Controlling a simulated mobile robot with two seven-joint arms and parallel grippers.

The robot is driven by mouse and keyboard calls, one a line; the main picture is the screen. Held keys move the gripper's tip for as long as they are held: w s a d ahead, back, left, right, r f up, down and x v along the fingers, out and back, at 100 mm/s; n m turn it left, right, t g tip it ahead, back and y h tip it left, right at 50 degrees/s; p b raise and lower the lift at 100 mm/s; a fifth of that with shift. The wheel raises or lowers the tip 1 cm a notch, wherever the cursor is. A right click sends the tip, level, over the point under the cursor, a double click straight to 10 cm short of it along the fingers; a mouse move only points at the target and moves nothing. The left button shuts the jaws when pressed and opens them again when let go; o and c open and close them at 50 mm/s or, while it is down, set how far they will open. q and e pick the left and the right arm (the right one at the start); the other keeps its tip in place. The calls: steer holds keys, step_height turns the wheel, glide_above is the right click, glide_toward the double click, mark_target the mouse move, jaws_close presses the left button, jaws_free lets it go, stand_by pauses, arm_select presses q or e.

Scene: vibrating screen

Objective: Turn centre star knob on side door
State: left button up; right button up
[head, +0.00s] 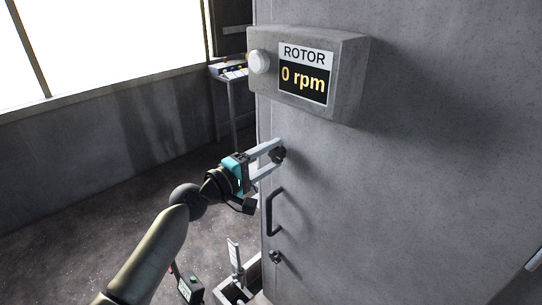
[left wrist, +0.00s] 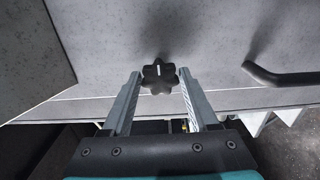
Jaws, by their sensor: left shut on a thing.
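A black star knob (head: 279,154) sits on the grey side door (head: 400,190), near its left edge and above the black bar handle (head: 272,212). My left gripper (head: 275,155) reaches in from the left and is shut on this knob. In the left wrist view the star knob (left wrist: 159,76) lies between the two fingertips of my left gripper (left wrist: 160,74), and a short white mark on its face stands about upright. A second dark knob (head: 275,257) is on the door below the handle, with nothing on it. My right gripper is not in view.
A grey box with a ROTOR display (head: 303,78) reading 0 rpm and a round white button (head: 259,62) juts out above the knob. The bar handle (left wrist: 290,76) is right of my fingers in the left wrist view. A small table (head: 230,72) stands behind.

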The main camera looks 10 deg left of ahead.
arm_select(q)
steer(key=o, duration=1.3)
steer(key=shift+b+v, duration=1.95)
steer(key=shift+v, duration=5.65)
steer(key=shift+f, duration=0.1)
